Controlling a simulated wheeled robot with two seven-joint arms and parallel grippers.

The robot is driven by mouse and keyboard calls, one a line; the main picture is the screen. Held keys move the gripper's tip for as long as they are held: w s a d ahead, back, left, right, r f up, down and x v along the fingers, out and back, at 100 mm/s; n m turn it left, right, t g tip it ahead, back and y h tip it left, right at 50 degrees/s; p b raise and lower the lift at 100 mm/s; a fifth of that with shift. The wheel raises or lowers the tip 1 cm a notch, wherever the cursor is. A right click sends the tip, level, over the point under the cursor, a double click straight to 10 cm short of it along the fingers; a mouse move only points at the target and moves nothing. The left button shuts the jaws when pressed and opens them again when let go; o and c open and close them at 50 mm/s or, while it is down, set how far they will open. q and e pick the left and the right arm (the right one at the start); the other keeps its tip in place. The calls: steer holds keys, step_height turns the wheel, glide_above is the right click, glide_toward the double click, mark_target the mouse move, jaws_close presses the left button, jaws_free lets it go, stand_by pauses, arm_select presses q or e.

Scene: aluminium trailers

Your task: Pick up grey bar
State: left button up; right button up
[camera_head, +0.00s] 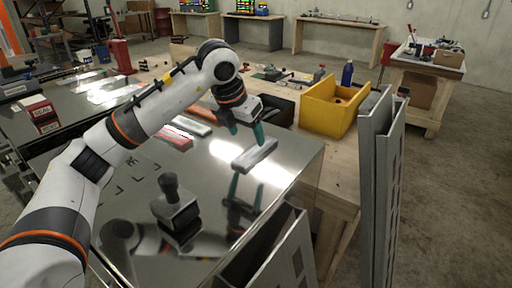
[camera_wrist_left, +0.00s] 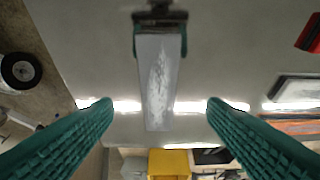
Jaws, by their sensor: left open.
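The grey bar (camera_head: 254,154) lies on the shiny metal table top near its far right edge. In the left wrist view the grey bar (camera_wrist_left: 158,82) runs lengthwise, centred between the fingers. My left gripper (camera_head: 244,130) hangs just above the bar in the head view, its green fingers pointing down. In the wrist view the left gripper (camera_wrist_left: 160,122) has its fingers wide apart, with a gap on each side of the bar. The gripper's reflection shows on the table. My right gripper is in neither view.
A yellow bin (camera_head: 334,106) and a blue bottle (camera_head: 347,74) stand on the wooden bench beyond. A black-topped stamp-like object (camera_head: 174,205) stands on the metal table (camera_head: 222,205). Other bars (camera_head: 188,126) lie left of the gripper. Tall aluminium panels (camera_head: 376,190) rise at the right.

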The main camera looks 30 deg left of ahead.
mark_target(256, 150)
arm_select(q)
steer(key=p+x, duration=0.2)
steer(key=x, duration=0.1)
steer(key=shift+w+d+f, duration=0.1)
steer(key=shift+w+f, duration=0.05)
steer(key=shift+w, duration=0.3)
steer(key=shift+x, duration=1.05)
steer(key=shift+f, duration=0.2)
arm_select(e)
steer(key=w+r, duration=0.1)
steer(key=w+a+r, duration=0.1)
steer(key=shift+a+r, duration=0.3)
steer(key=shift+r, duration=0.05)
arm_select(q)
steer(key=c, duration=1.1)
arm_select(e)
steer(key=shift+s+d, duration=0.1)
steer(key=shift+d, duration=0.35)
